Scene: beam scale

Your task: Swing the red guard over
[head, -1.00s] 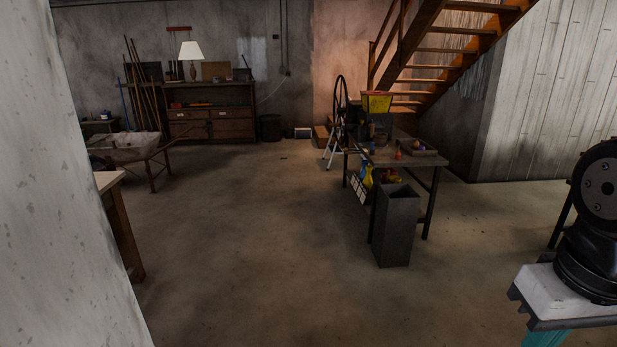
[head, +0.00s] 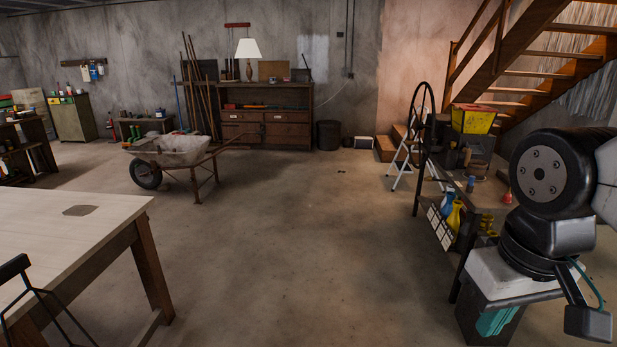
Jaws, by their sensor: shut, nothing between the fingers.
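I cannot make out a red guard for certain. A yellow hopper-like box (head: 472,122) with a red top stands at the workbench on the right, beside a large dark spoked wheel (head: 422,97). I cannot tell whether its red top is the guard. No beam scale is clearly seen. My arm (head: 545,190) fills the right edge and hides part of the workbench. My gripper is not in view.
A pale wooden table (head: 60,225) stands close at the left, with a dark chair (head: 15,270) before it. A wheelbarrow (head: 180,152) stands farther back, before a wooden cabinet (head: 275,133). The middle floor is clear. Wooden stairs (head: 530,75) rise behind the workbench.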

